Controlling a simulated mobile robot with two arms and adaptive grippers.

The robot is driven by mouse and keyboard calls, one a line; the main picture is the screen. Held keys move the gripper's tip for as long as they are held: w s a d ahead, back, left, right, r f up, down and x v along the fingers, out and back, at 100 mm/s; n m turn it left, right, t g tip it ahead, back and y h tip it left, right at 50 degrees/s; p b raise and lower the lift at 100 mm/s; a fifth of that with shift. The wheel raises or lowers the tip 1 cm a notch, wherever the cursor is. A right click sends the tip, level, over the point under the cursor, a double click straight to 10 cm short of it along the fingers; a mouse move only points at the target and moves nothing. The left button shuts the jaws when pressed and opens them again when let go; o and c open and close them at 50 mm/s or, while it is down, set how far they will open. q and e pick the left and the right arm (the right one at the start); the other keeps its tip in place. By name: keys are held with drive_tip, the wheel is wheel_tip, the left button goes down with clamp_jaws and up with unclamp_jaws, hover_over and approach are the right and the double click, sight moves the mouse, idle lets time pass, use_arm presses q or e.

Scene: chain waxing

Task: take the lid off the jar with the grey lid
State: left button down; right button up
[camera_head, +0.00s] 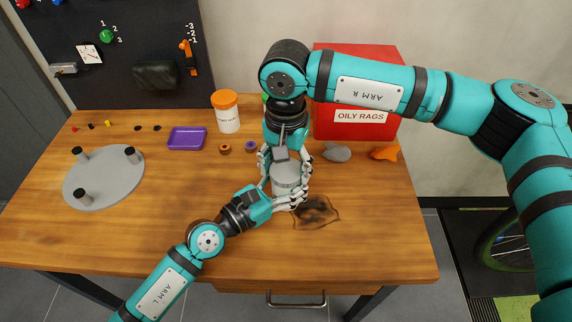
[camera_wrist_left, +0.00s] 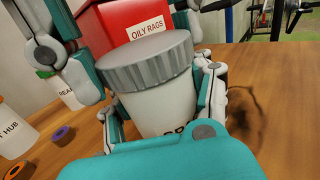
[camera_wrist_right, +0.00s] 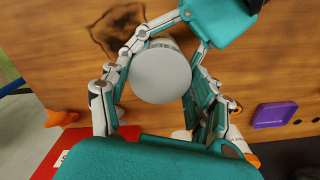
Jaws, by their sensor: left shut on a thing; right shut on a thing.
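The jar (camera_wrist_left: 160,112) is white with dark lettering, partly hidden by fingers, and stands upright on the wooden table. Its ribbed grey lid (camera_wrist_left: 148,60) sits level on top and shows as a round disc in the right wrist view (camera_wrist_right: 161,73). My left gripper (camera_head: 283,196) comes from the front left and is shut on the jar's body, a finger on each side. My right gripper (camera_head: 285,168) reaches down from above and is shut on the lid, its fingers on both sides of it.
A red oily rags box (camera_head: 365,121) stands behind. A white bottle with an orange lid (camera_head: 228,112), a purple tray (camera_head: 187,138) and a grey disc with pegs (camera_head: 104,176) are to the left. A dark stain (camera_head: 316,211) lies right of the jar. The front table area is clear.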

sight(286, 170)
drive_tip(key=shift+r, duration=0.2)
drive_tip(key=shift+r, duration=0.9)
drive_tip(key=shift+r, duration=2)
use_arm(q)
drive_tip(key=shift+c, duration=2.1)
unclamp_jaws()
